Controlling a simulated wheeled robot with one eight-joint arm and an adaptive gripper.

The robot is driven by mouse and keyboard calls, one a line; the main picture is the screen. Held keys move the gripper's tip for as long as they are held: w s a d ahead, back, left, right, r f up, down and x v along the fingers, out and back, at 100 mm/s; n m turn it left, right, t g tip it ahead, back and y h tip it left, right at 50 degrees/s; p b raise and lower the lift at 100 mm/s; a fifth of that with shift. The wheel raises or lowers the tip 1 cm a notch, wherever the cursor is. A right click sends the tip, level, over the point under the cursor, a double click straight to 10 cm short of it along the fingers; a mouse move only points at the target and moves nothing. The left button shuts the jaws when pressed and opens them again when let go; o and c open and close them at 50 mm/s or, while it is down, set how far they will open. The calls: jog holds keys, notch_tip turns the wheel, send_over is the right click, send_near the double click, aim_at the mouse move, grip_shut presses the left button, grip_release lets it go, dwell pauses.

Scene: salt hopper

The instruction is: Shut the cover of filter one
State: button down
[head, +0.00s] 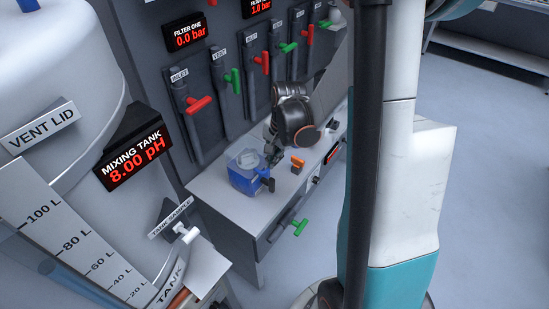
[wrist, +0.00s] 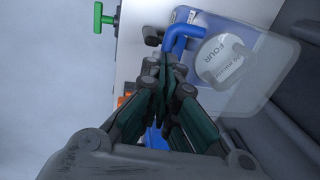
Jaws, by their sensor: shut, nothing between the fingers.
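A small blue box (head: 240,180) with a clear cover (head: 247,157) stands on the white bench below the Filter One display (head: 187,33), which reads 0.0 bar. In the wrist view, the clear cover (wrist: 285,65) extends to the right past the blue body (wrist: 205,25), over or behind a grey disc (wrist: 222,58) marked FOUR. I cannot tell the cover's exact angle. My gripper (wrist: 163,75) is shut and empty, close to the box at its blue pipe. In the head view, my gripper (head: 270,153) is just above and right of the box; contact is unclear.
A small orange item (head: 297,164) sits on the bench right of the box. A green-handled valve (head: 299,227) sticks out at the bench front. Red and green inlet and vent handles line the panel behind. The mixing tank (head: 60,90) stands at left; open floor lies right.

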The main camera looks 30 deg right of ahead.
notch_tip(320, 180, up, 14)
jog(key=s+d+p, duration=0.1)
jog(key=s+p, duration=0.1)
jog(key=p, duration=0.4)
jog(key=shift+s+f, duration=0.2)
jog(key=shift+s, duration=0.2)
